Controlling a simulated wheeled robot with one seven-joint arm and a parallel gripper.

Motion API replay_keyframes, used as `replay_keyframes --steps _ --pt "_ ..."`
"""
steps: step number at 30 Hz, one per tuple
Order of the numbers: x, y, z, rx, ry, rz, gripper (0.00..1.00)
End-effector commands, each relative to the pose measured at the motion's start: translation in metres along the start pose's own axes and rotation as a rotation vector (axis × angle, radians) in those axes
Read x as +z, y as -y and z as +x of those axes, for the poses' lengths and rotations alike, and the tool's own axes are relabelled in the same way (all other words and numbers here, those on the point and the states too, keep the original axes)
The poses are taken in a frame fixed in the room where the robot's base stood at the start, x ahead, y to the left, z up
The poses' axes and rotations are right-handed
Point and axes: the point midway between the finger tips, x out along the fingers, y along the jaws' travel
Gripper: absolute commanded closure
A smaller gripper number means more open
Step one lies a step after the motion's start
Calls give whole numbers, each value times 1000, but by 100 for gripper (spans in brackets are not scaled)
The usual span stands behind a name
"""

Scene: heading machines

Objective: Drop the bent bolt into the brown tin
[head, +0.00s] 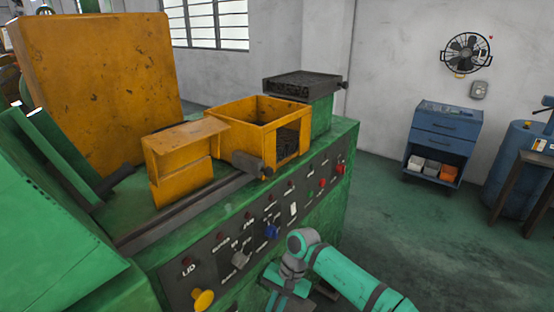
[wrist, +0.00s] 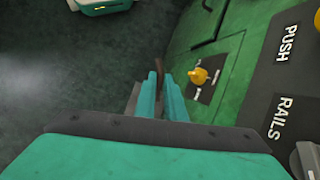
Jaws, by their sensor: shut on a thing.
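My gripper (wrist: 162,88) shows in the wrist view with its teal fingers close together. A thin brown, slightly curved piece, the bent bolt (wrist: 158,66), sticks out between the fingertips. Its lower part is hidden by the fingers. The gripper holds it in the air beside the green machine's front, over dark floor. In the head view my teal arm is at the bottom, in front of the machine's control panel; the fingers and the bolt cannot be made out there. I cannot make out a brown tin in either view.
The green machine (head: 325,208) with its dark button panel (head: 215,268) stands close by. A yellow knob (wrist: 197,76) juts out right of the fingers. An orange open box (head: 235,108) sits on top. A blue cabinet (head: 442,138) stands by the wall, with open floor before it.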

Motion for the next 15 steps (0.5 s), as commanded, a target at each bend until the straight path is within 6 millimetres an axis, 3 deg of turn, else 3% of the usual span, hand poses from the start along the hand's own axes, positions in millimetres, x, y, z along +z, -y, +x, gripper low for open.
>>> replay_keyframes --steps 1,6,10,15 --pt "-3 -8 18 23 16 -49 100" --pt "-9 -33 64 85 51 -203 100" --pt "-11 -44 83 113 64 -273 100" --pt "-11 -48 90 123 70 -301 100"
